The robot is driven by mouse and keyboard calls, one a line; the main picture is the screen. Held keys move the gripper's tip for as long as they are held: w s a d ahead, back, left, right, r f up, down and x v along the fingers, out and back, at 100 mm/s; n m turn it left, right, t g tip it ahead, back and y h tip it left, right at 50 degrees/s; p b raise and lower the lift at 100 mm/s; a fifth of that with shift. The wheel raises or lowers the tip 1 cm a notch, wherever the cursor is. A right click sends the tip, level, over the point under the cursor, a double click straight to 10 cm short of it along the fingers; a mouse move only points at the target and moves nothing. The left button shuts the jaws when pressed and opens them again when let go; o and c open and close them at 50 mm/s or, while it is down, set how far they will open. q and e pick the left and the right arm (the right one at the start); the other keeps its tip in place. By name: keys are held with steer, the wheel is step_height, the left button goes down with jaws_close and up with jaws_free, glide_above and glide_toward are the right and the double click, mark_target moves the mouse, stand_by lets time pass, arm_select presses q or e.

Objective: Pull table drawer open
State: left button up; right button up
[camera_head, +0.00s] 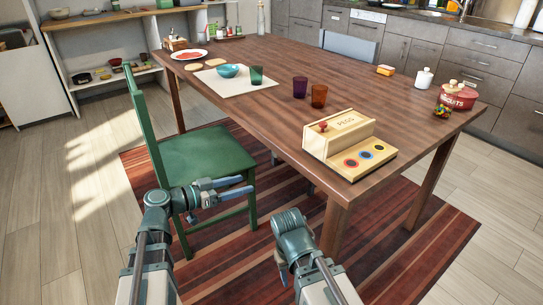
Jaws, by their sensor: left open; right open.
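A wooden table (245,95) fills the middle of the view, with its near corner towards me. I cannot make out a drawer front or handle on its visible sides; the long left edge is partly behind a green chair. My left gripper (242,188) is open and empty, in front of the chair's seat and pointing right. My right gripper (283,280) is open, left of the table's near leg and below the tabletop, pointing down. Its fingers are partly hidden by its wrist.
The green chair (207,151) stands at the table's left side, on a striped rug (425,230). A wooden pegs box (347,136) is near the close corner. Floor at left is clear.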

arm_select(q)
step_height(320, 180, up, 4)
steer(key=w+a+t+h, duration=0.1)
steer(key=a+t, duration=0.1)
steer(key=x, duration=1.4)
steer(key=shift+d+f+m, duration=0.15)
steer(key=shift+m, duration=0.25)
steer(key=shift+s, duration=0.1)
jaws_close()
stand_by(0.6)
